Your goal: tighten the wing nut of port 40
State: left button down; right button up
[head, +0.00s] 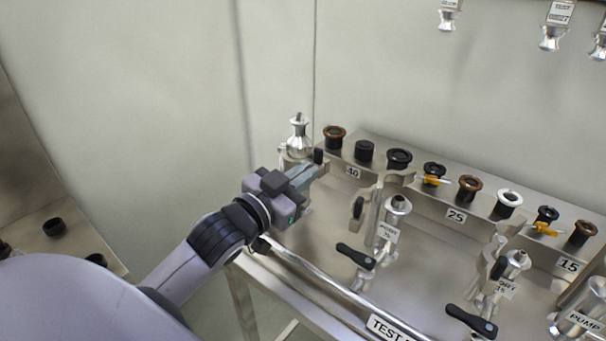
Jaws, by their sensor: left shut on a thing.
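My left gripper (318,168) reaches in from the left to the far left end of the bench. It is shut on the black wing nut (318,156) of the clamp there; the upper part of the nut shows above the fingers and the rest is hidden. Behind the fingers stands the port's silver fitting (299,138), upright, with a narrow neck, partly seated in the clamp ring (285,154). My right gripper is not in view.
A rack (456,200) holds several black, brown and white rings, two with orange-tabbed clamps. Two other ports (396,206) (516,262) with clamps and black handles stand to the right. A rail (320,285) runs along the bench front. Silver fittings (550,38) hang at upper right.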

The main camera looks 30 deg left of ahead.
pick_arm(q)
jog(key=shift+f, duration=0.25)
jog(key=c, duration=1.6)
grip_release()
jog(key=shift+o, duration=0.3)
jog(key=shift+r, duration=0.1)
jog(key=s+b, duration=0.1)
jog(key=s, duration=0.6)
jog(key=shift+a, duration=0.3)
